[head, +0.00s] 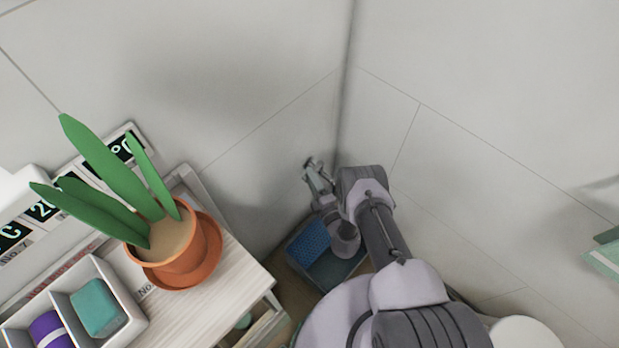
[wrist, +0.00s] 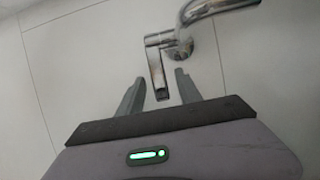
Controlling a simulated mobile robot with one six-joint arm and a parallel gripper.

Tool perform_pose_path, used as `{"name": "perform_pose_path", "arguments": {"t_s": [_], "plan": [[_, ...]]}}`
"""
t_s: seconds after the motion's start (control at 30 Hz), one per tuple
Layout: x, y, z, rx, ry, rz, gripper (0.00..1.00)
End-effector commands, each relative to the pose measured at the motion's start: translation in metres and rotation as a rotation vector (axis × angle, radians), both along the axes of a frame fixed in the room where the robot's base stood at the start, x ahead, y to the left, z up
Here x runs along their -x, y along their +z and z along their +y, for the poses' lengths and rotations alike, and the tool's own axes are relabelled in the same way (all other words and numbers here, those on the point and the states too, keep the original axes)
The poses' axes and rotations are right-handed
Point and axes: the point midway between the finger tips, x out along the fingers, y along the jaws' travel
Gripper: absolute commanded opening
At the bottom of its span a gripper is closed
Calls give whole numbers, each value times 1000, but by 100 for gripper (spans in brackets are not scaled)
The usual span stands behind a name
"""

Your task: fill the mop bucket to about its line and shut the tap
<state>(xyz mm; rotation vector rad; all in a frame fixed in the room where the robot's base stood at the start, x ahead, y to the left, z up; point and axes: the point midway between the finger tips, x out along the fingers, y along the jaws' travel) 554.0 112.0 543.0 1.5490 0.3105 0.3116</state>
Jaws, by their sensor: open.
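The chrome tap (wrist: 205,38) is mounted on the tiled wall, its curved spout running to the upper right in the wrist view. Its lever (wrist: 157,70) points down toward my gripper (wrist: 160,76). The gripper is open, with one finger on each side of the lever's lower end; I cannot tell whether either touches it. In the head view the tap (head: 314,172) shows just left of my arm. The mop bucket (head: 337,275) stands below in the corner, with a blue textured patch inside. My arm hides part of it. The water level, fill line and any stream cannot be made out.
A wooden cart (head: 225,275) stands left of the bucket, bearing a potted plant (head: 180,250) and a white divided tray (head: 125,305) with a teal block. Walls meet close behind the tap. A green-edged object (head: 605,255) shows at far right.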

Motion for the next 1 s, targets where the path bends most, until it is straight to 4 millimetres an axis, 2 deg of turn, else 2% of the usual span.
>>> {"name": "perform_pose_path", "arguments": {"t_s": [0.17, 0.43, 0.47, 0.6, 0.67, 1.0], "plan": [[-16, 0, 7, 1, 0, 0, 42], [-17, 1, 7, 0, 0, 1, 42], [-17, 1, 7, 0, 0, 1, 38], [-17, 1, 7, 0, 0, 1, 10], [-17, 1, 7, 1, 0, 1, 0], [-17, 1, 7, 1, 0, 1, 0]]}}
